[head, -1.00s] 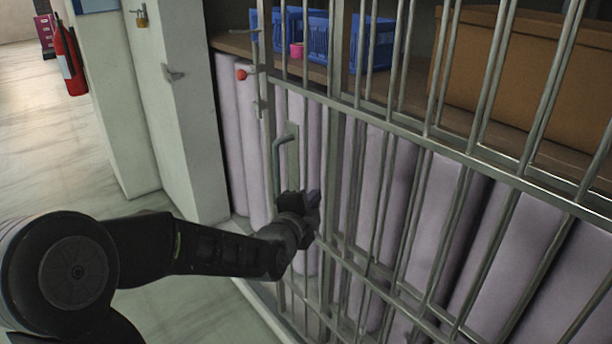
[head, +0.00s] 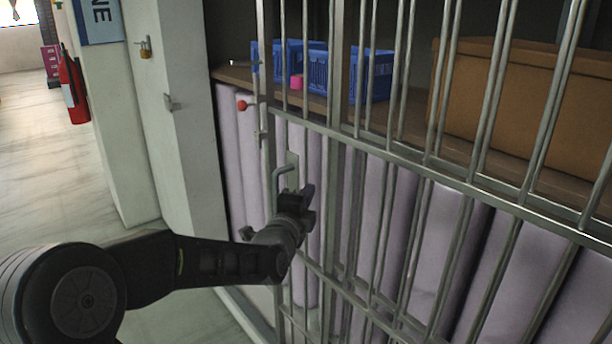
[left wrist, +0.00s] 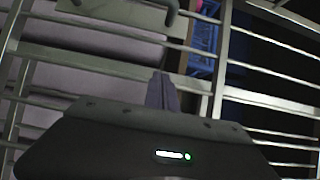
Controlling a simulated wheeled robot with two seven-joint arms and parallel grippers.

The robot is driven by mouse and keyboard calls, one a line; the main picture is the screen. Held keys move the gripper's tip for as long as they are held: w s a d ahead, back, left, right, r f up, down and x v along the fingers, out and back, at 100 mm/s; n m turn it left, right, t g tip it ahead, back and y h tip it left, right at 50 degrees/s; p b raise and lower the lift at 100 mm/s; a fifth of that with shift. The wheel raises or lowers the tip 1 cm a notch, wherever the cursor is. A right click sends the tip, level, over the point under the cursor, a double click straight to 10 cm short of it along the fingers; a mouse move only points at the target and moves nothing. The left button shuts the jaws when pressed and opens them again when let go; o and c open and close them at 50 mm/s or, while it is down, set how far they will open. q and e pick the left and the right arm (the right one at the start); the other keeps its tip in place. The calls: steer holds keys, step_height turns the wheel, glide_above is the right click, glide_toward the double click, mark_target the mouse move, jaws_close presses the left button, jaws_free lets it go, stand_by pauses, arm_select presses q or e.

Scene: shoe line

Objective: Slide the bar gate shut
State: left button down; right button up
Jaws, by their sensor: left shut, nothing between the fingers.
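The bar gate (head: 433,158) of grey metal bars stands across the shelf front. Its left edge is apart from the pale post (head: 185,130), with a gap between them. A curved handle (head: 277,180) sits on a plate near the gate's left edge, and a red knob (head: 242,105) shows above it. My left gripper (head: 304,197) is shut and empty, just below and right of the handle, in front of the bars. In the left wrist view its shut fingers (left wrist: 161,92) point at the bars (left wrist: 95,65). Whether it touches the gate I cannot tell. My right gripper is not in view.
Behind the gate are blue baskets (head: 318,68), a pink item (head: 296,82), a brown box (head: 520,95) and lilac rolls (head: 440,250). A brass padlock (head: 145,50) and a latch catch (head: 172,102) are on the post.

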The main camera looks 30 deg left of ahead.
mark_target(306, 177)
arm_select(q)
steer(key=w+a, duration=0.1)
steer(key=w, duration=0.1)
steer(key=w+a+p, duration=0.1)
steer(key=w+a, duration=0.1)
steer(key=w, duration=0.1)
steer(key=w+a, duration=0.1)
steer(key=w, duration=0.1)
steer(key=shift+w+a+p, duration=0.15)
steer(key=shift+a+p, duration=0.1)
steer(key=shift+p, duration=0.1)
steer(key=shift+a, duration=0.1)
